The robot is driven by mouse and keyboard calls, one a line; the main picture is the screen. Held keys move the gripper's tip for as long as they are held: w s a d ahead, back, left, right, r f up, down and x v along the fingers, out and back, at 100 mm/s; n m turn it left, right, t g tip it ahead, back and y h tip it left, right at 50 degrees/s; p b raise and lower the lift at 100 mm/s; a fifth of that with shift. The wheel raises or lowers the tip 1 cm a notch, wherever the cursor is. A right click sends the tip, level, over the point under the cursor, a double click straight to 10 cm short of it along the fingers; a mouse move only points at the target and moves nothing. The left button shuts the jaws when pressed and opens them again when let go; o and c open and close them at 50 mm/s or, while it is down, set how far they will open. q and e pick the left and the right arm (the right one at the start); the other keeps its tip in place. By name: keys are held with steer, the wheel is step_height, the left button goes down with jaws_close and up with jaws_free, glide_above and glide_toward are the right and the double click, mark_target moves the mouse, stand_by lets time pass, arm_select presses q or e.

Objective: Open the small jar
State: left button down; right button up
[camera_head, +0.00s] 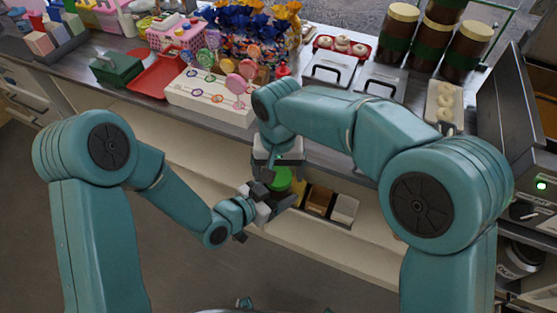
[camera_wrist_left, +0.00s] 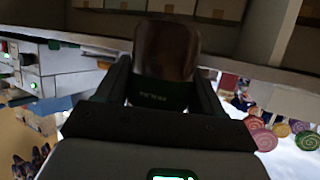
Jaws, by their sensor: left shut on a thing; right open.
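The small jar (camera_wrist_left: 165,52) shows in the left wrist view as a dark brown body with a dark green band and small print, between the fingers of my left gripper (camera_wrist_left: 162,88). In the head view its bright green top (camera_head: 281,180) shows, with the body mostly hidden by my left gripper (camera_head: 264,203). The left gripper is shut on the jar, holding it in the air in front of the counter. My right gripper (camera_head: 278,160) is open just above the green top, pointing down. Whether its fingers touch the top cannot be told.
The counter (camera_head: 222,122) behind carries a white lollipop stand (camera_head: 210,100), a red tray (camera_head: 158,76), a green box (camera_head: 116,70) and large brown jars (camera_head: 398,34). Below it, an open shelf holds small boxes (camera_head: 344,208). A dark machine (camera_head: 520,115) stands at the right.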

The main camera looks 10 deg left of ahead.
arm_select(q)
steer(key=shift+w, duration=0.1)
arm_select(e)
steer(key=shift+f, duration=0.2)
steer(key=c, duration=1.1)
steer(key=o, duration=1.2)
steer(key=shift+c, duration=0.2)
